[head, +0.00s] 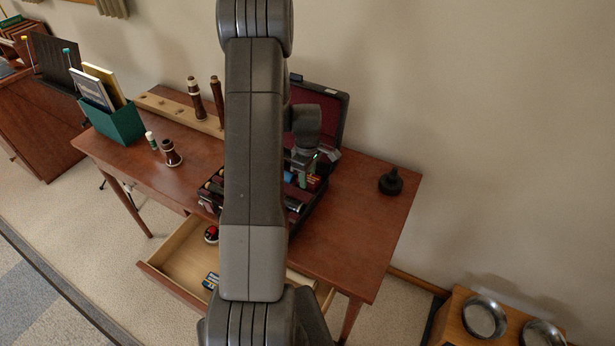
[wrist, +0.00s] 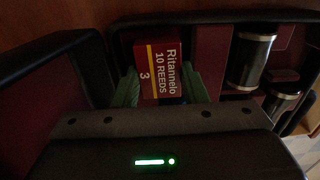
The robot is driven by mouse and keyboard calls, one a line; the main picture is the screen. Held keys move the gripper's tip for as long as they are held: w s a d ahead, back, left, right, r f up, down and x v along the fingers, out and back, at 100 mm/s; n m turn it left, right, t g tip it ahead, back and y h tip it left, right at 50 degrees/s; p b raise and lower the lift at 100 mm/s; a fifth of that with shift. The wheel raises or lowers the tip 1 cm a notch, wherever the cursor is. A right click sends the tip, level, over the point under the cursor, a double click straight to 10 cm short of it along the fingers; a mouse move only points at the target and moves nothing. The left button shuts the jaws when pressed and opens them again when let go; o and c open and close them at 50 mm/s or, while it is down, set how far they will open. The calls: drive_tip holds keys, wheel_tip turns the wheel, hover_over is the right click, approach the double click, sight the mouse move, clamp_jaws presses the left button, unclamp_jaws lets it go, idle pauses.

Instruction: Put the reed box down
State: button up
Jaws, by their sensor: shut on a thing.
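My gripper (wrist: 158,88) has its green fingers on both sides of the red reed box (wrist: 160,68), marked "10 REEDS 3", and is shut on it. In the wrist view the box is at or within the open instrument case (wrist: 206,58). I cannot tell whether it touches the case floor. In the head view my gripper (head: 304,160) is over the case (head: 338,108), which lies open on the wooden table. My arm hides much of the case.
Dark instrument parts (wrist: 250,58) lie in the case right of the box. The table (head: 350,225) has a black round object (head: 390,181) on its right, and a green holder (head: 118,122) and a wooden peg stand (head: 165,105) on its left. The drawer (head: 178,250) stands open.

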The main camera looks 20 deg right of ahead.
drive_tip(key=shift+f, duration=0.65)
drive_tip(key=o, duration=0.7)
drive_tip(key=shift+r, duration=0.1)
wheel_tip(320, 180, up, 12)
drive_tip(key=shift+b, duration=0.6)
